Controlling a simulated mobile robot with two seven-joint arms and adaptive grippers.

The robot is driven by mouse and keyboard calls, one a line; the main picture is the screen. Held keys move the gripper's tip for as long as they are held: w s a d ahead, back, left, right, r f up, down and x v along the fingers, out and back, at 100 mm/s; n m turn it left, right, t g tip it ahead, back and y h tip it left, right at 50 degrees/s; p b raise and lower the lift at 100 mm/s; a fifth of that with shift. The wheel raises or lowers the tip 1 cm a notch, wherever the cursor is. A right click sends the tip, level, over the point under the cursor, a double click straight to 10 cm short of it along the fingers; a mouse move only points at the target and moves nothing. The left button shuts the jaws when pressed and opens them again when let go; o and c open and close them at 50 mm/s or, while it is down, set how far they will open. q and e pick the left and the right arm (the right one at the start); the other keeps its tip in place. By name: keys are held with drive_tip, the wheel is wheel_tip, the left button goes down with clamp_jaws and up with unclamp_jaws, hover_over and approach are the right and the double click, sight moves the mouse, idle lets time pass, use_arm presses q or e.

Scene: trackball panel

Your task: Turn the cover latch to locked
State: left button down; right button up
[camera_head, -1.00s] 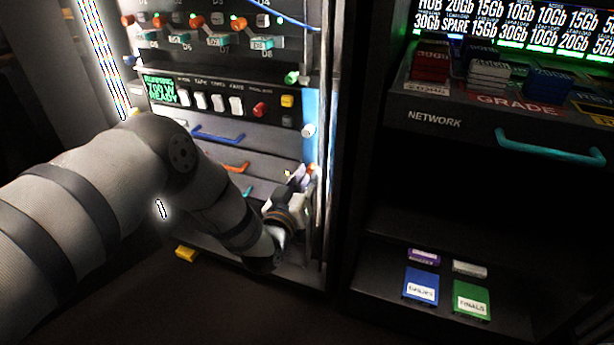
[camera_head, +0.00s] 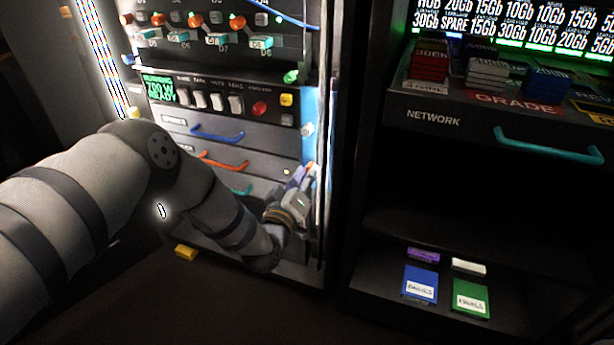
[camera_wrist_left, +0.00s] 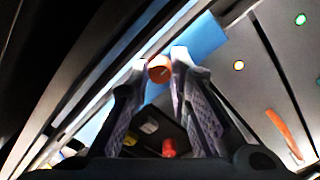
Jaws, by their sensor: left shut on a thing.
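The cover latch, a round orange knob (camera_wrist_left: 159,70) with a pale line on its face, sits on a blue strip in the left wrist view. In the head view only a bit of orange (camera_head: 313,169) shows at the fingertips, low on the cabinet's right edge. My left gripper (camera_head: 304,174) reaches it from below left. In the left wrist view my left gripper's two fingertips (camera_wrist_left: 160,68) stand on either side of the knob and are shut on it. The angle of the latch is hard to read. My right gripper is not in view.
Drawers with a blue handle (camera_head: 217,134), an orange handle (camera_head: 222,161) and a teal handle lie left of my gripper. A blue upright strip (camera_head: 309,105) runs above it. A dark cabinet with a teal handle (camera_head: 548,147) stands to the right.

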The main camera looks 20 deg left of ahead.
use_arm(q)
drive_tip(key=shift+f, duration=0.1)
drive_tip(key=c, duration=1.5)
unclamp_jaws()
drive_tip(key=shift+o, duration=0.2)
drive_tip(key=s, duration=1.2)
drive_tip(key=shift+a, duration=0.2)
